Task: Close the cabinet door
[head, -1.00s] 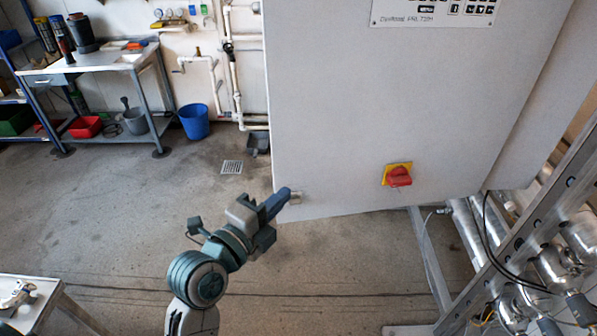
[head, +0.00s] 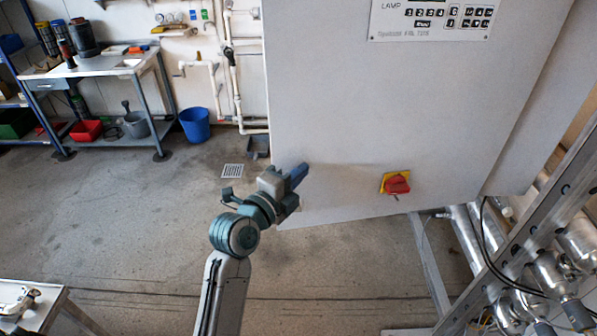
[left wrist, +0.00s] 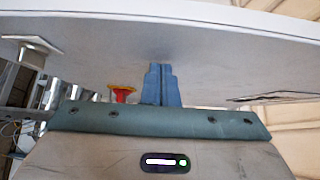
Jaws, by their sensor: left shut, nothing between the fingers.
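The cabinet door (head: 390,110) is a large light grey panel filling the middle and right of the head view. It carries a red and yellow rotary switch (head: 396,184) and a labelled keypad panel (head: 432,20) at the top. My left gripper (head: 299,174) is shut and empty, in front of the door's lower left corner. In the left wrist view its blue fingers (left wrist: 162,84) point at the door's grey face (left wrist: 215,62), with the red switch (left wrist: 122,94) to their left. I cannot tell whether they touch it. The right gripper is not in view.
A metal frame (head: 527,228) with steel pipes and cylinders stands at the right. A workbench (head: 95,65) and a blue bucket (head: 195,124) are at the back left. A small table (head: 48,302) is at the lower left. The floor between is clear.

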